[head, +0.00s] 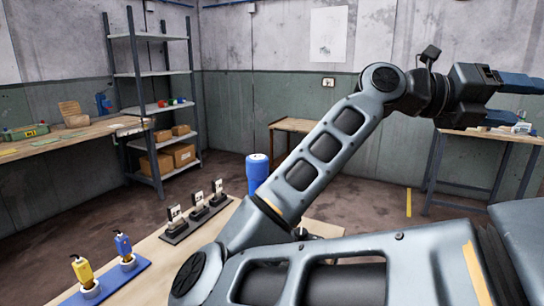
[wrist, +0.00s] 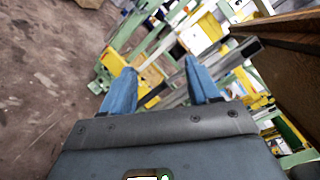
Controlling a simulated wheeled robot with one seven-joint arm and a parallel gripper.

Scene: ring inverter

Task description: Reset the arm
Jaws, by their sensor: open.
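My gripper (head: 518,83) is raised at the upper right of the head view, with its blue fingers pointing right. In the wrist view my gripper (wrist: 157,85) shows two blue fingers spread apart with nothing between them. It is open and empty, well away from the near table. My arm stretches across the head view from lower left to upper right and hides part of the room behind it.
A blue plate (head: 108,284) holds a yellow piece (head: 82,270) and a blue piece (head: 123,244) on the near table (head: 155,255). A dark base (head: 200,215) with several upright parts lies behind. A blue barrel (head: 257,172) and shelving (head: 150,75) stand farther back.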

